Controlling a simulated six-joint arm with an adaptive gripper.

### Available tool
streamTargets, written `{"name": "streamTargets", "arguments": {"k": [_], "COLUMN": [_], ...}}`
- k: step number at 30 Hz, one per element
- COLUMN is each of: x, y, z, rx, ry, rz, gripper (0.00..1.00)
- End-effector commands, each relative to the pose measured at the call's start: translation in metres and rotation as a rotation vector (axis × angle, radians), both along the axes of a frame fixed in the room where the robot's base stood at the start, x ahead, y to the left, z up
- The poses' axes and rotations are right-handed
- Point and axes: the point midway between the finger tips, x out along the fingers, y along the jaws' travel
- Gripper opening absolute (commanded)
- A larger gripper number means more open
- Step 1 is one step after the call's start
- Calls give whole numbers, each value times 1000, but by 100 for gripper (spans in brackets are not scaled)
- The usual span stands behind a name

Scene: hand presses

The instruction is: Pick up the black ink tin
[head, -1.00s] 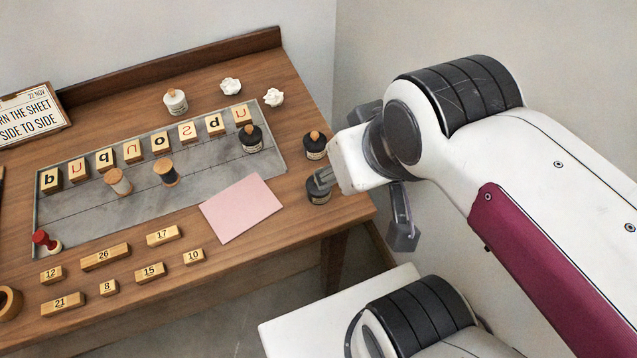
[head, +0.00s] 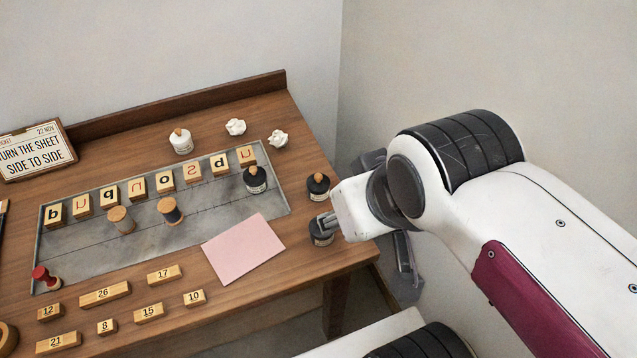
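A small dark round container with a pale label (head: 320,239) stands near the right edge of the wooden desk and looks like the black ink tin. My gripper (head: 325,221) is at its top, with the fingers reaching in from the right and covering its upper part. Whether the fingers are closed on it or only around it cannot be made out. The container appears to rest on the desk. Two similar dark containers with orange-brown knobs stand near it: one behind it (head: 318,188), and one on the grey plate (head: 255,181).
A pink sheet (head: 243,249) lies left of my gripper. The grey plate (head: 75,252) bears a row of letter blocks and two wooden-knobbed items. Number blocks (head: 106,293) lie in front. A white jar (head: 181,143) and crumpled paper (head: 235,127) are at the back.

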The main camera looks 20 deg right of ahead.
Motion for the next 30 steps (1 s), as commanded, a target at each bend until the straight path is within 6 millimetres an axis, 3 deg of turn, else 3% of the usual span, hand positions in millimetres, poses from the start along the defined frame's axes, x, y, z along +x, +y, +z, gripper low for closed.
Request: {"name": "streamTargets", "arguments": {"k": [1,2,17,30], "x": [0,0,1,15], "y": [0,0,-1,-5], "z": [0,0,-4,-38], "rx": [0,0,0,2], "ry": [0,0,16,184], "rz": [0,0,-4,-21], "gripper": [50,57,57,57]}}
